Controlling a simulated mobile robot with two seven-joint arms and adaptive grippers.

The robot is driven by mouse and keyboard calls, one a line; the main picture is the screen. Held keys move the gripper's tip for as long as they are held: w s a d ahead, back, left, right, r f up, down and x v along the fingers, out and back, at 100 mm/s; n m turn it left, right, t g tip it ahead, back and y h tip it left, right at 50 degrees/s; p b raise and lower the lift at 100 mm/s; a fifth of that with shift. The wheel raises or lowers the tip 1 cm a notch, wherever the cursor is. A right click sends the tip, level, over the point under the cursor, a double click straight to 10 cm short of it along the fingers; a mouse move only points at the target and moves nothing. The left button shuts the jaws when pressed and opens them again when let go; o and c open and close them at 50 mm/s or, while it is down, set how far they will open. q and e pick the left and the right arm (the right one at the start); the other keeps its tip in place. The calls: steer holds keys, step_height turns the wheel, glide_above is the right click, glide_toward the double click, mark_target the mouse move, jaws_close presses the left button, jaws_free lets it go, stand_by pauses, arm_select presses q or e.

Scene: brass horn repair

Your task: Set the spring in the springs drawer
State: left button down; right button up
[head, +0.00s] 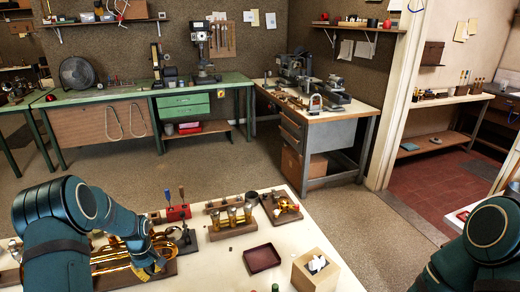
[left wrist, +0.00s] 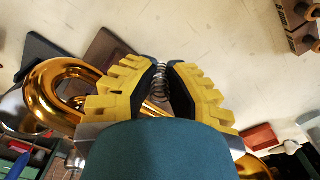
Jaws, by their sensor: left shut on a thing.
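My left gripper (left wrist: 161,75) has its yellow fingers closed on a small metal coil spring (left wrist: 160,70) in the left wrist view. The spring sits between the fingertips above the pale bench top. In the head view my left gripper (head: 156,264) is low on the left, beside the brass horn (head: 115,257), and the spring cannot be made out there. Two green drawers (head: 183,105) sit under the green bench, and the grey bench has wooden-fronted drawers (head: 291,125). I cannot tell which drawer is for springs. My right arm shows at lower right, its gripper out of view.
The near bench (head: 225,265) holds a dark red tray (head: 262,258), a light wooden box (head: 315,272), a wooden rack of brass parts (head: 232,222) and a red tool holder (head: 178,212). Open floor lies between it and the far benches.

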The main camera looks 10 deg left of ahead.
arm_select(q)
steer(key=s+d+r+m+b, duration=0.1)
steer(key=s+d+r+m, duration=0.2)
steer(key=d, duration=0.6)
steer(key=s+d+r+m+b, duration=0.1)
steer(key=s+d+m, duration=0.1)
steer(key=d+m, duration=0.5)
steer(key=s+d+r+m+b, duration=0.1)
steer(key=s+d+r+m, duration=0.15)
steer(key=d, duration=0.85)
step_height(320, 180, up, 7)
steer(key=p, duration=0.5)
step_height(320, 180, down, 8)
steer(key=b, duration=0.4)
steer(key=shift+s+a+r, duration=0.2)
steer(key=shift+s+a, duration=0.05)
steer(key=shift+s, duration=0.05)
